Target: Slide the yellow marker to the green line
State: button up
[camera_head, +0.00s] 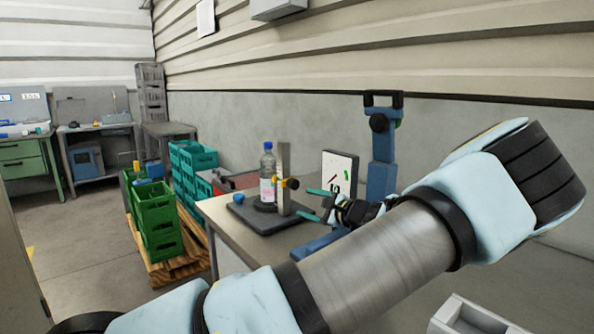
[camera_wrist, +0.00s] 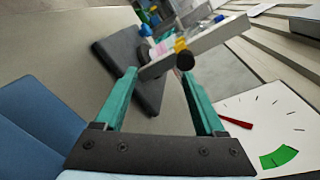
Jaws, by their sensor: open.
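The yellow marker (camera_head: 277,182) is on an upright grey post (camera_head: 285,160), with a black knob (camera_head: 292,184) beside it. In the wrist view the yellow marker (camera_wrist: 180,45) and black knob (camera_wrist: 185,61) are just beyond the fingertips. My gripper (camera_head: 311,203) is open, with teal fingers pointing at the post from the right. In the wrist view my gripper (camera_wrist: 158,72) has nothing held between its fingers, and the knob is nearer the right finger. I cannot clearly make out a green line on the post.
A white dial board (camera_head: 340,172) with a green segment (camera_wrist: 280,157) and red needle is close to my gripper. A blue press-like stand (camera_head: 381,155) is behind it.

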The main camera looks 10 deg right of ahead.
aim_at(296, 185)
jog(key=w+p, duration=0.1)
jog(key=w, duration=0.1)
jog(key=w+r+t+p, duration=0.1)
jog(key=w+p, duration=0.1)
jog(key=w, duration=0.1)
jog(key=w+a+r+t+p, duration=0.1)
jog(key=w, duration=0.2)
jog(key=shift+w, duration=0.25)
jog(key=shift+w+a+p, duration=0.2)
jog(key=shift+w+p, duration=0.1)
jog(key=shift+w, duration=0.3)
jog(key=shift+c, duration=0.4)
grip_shut()
dwell(0.5)
